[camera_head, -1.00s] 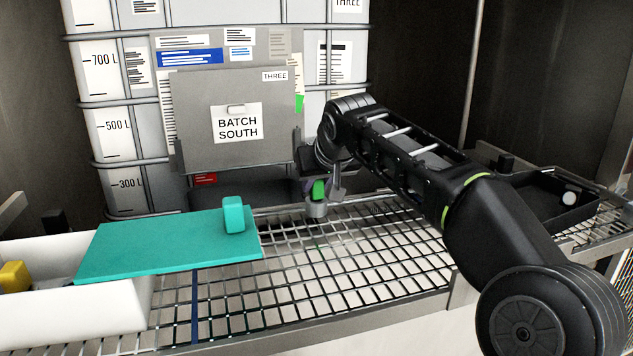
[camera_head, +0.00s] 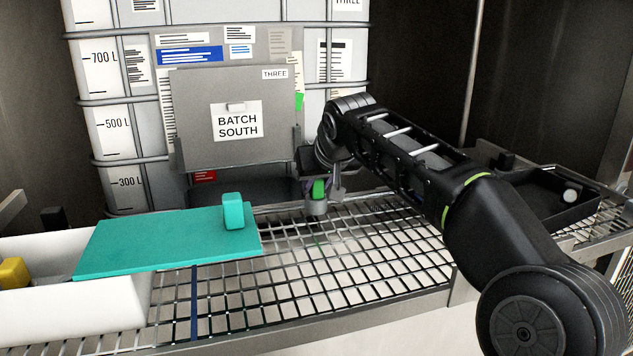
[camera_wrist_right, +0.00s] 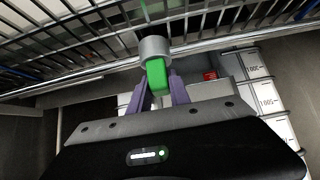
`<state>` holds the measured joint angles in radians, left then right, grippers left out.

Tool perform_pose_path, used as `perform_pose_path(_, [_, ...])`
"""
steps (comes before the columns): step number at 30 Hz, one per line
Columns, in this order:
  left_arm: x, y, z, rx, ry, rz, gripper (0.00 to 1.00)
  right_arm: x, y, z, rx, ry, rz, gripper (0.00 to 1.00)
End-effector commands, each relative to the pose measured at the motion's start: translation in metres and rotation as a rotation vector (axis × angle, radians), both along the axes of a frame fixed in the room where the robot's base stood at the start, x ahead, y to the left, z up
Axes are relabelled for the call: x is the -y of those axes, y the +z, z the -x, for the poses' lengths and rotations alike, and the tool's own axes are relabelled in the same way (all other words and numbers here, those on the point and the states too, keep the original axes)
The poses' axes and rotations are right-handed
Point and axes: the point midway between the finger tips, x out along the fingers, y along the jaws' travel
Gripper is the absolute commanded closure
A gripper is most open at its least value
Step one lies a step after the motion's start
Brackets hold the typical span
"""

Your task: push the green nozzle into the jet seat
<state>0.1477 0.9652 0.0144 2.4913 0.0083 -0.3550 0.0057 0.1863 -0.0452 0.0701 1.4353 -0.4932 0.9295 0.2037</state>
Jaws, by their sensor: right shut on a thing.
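The green nozzle (camera_head: 318,189) is held between the fingers of my right gripper (camera_head: 321,190) at the rear of the wire rack. In the right wrist view the green nozzle (camera_wrist_right: 156,75) sits between the purple fingers of the right gripper (camera_wrist_right: 161,88), which are shut on it. Its far end meets a grey ring-shaped jet seat (camera_wrist_right: 155,47). The jet seat (camera_head: 316,208) shows just below the nozzle in the head view. I cannot tell how deep the nozzle is in it. My left gripper is not in view.
A wire rack (camera_head: 330,262) spans the middle. A teal lid (camera_head: 160,243) with a handle lies over a white bin (camera_head: 75,312) at the left. A black tray (camera_head: 560,212) stands at the right. A large tank with a "BATCH SOUTH" board (camera_head: 236,122) stands behind.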

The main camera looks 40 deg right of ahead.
Motion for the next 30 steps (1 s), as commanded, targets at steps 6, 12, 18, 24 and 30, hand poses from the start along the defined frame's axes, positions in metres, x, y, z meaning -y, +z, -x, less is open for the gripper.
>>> perform_pose_path(6, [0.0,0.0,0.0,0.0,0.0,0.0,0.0,-0.0002,-0.0016,0.0002,-0.004,0.0,-0.001,1.0])
perform_pose_path(12, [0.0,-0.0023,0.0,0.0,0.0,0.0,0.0,-0.0003,-0.0046,0.0003,-0.006,0.0,-0.002,1.0])
perform_pose_path(18, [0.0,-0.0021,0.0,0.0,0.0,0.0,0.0,-0.0004,-0.0058,0.0005,-0.009,0.001,-0.002,1.0])
perform_pose_path(24, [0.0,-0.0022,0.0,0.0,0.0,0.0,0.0,-0.0005,-0.0071,0.0007,-0.012,0.001,-0.003,1.0])
perform_pose_path(30, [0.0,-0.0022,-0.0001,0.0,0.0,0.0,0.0,-0.0004,-0.0064,0.0004,-0.01,0.001,-0.003,0.63])
